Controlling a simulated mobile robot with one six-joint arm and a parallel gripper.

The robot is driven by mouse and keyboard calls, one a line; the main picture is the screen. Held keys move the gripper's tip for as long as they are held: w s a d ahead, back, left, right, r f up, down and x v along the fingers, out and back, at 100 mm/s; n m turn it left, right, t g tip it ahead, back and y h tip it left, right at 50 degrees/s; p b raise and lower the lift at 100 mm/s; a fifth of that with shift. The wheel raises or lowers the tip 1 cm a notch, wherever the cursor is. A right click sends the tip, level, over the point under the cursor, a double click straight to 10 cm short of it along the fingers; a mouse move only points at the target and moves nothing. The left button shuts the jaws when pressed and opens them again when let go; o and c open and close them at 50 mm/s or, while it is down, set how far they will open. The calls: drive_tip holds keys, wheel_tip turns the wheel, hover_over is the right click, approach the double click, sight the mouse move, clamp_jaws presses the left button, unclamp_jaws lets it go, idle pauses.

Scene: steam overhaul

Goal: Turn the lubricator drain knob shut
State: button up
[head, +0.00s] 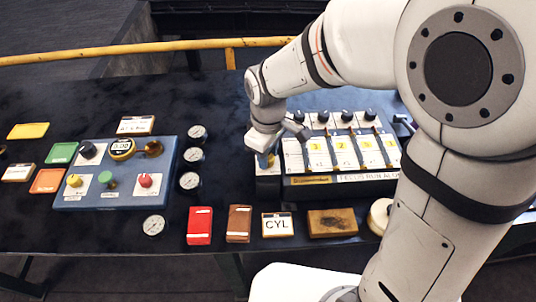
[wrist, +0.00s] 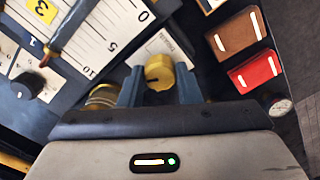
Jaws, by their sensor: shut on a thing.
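The lubricator (head: 330,190) is a dark blue box with white scales, yellow number tags and a row of black knobs on top. Its brass drain knob (wrist: 159,72) sits at the box's left end, beside a small white label (wrist: 168,46). My gripper (wrist: 158,85) is shut on the brass knob, one grey finger on each side of it. In the head view my gripper (head: 266,155) is over the left end of the lubricator and mostly hides the knob. Another brass part (wrist: 102,97) shows just left of my fingers in the wrist view.
A blue panel (head: 120,199) with coloured knobs stands to the left, with several round gauges (head: 190,181) beside it. A red block (head: 199,226), a brown block (head: 239,223) and a CYL card (head: 277,225) lie in front. A yellow rail (head: 110,51) runs behind the table.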

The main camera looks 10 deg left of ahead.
sight(269, 156)
drive_tip(key=n+b, duration=0.1)
drive_tip(key=n, duration=0.4)
drive_tip(key=shift+n, duration=0.3)
idle(0.4)
drive_tip(key=o, duration=1)
drive_tip(key=shift+c, duration=0.2)
wheel_tip(269, 156, up, 8)
drive_tip(key=shift+f, duration=0.1)
drive_tip(key=shift+d, duration=0.1)
